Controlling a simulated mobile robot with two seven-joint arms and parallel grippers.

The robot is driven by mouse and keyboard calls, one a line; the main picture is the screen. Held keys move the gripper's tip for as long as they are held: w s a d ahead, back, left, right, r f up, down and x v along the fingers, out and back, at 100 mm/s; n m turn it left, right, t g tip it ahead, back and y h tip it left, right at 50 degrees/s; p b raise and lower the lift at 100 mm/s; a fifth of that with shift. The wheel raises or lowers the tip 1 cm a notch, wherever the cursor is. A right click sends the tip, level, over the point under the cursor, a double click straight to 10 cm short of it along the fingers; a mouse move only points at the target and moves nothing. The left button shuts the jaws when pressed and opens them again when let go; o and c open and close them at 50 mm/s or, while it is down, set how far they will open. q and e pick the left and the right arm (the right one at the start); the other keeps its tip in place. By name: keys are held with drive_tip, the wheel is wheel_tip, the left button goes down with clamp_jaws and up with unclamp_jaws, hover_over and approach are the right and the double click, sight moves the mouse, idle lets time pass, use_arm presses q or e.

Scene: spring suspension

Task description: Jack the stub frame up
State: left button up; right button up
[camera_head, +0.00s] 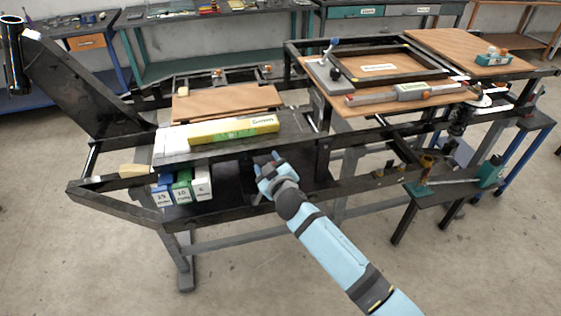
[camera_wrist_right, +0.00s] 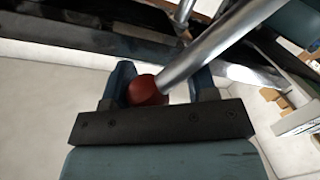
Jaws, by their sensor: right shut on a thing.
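The dark stub frame (camera_head: 350,187) runs across the middle of the head view, its long rails joined by crosspieces. My right gripper (camera_head: 271,166) reaches to its near side, by the lower dark shelf. In the right wrist view my right gripper (camera_wrist_right: 162,88) is shut on a red ball knob (camera_wrist_right: 147,90) at the end of a grey metal rod (camera_wrist_right: 220,40). The rod runs up and to the right from the knob. The rod's far end is out of view there, and a jack body cannot be made out. My left gripper is not in view.
A yellow box (camera_head: 232,130) lies on the upper dark plate. Several labelled boxes (camera_head: 182,190) stand on the shelf left of my gripper. A small dark side table (camera_head: 440,187) stands at right. The floor in front is clear.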

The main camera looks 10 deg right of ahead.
drive_tip(key=a+n, duration=0.1)
drive_tip(key=a, duration=0.1)
drive_tip(key=a+n, duration=0.1)
drive_tip(key=a, duration=0.1)
drive_tip(key=shift+s+r+n, duration=0.1)
drive_tip(key=shift+s+n, duration=0.05)
drive_tip(key=shift+n, duration=0.15)
drive_tip(key=shift+s+a+n+h, duration=0.1)
drive_tip(key=shift+a+n+h, duration=0.4)
drive_tip(key=shift+a+n, duration=0.25)
drive_tip(key=shift+f, duration=0.2)
drive_tip(key=o, duration=1.1)
drive_tip(key=shift+o, duration=0.9)
drive_tip(key=shift+r, duration=0.25)
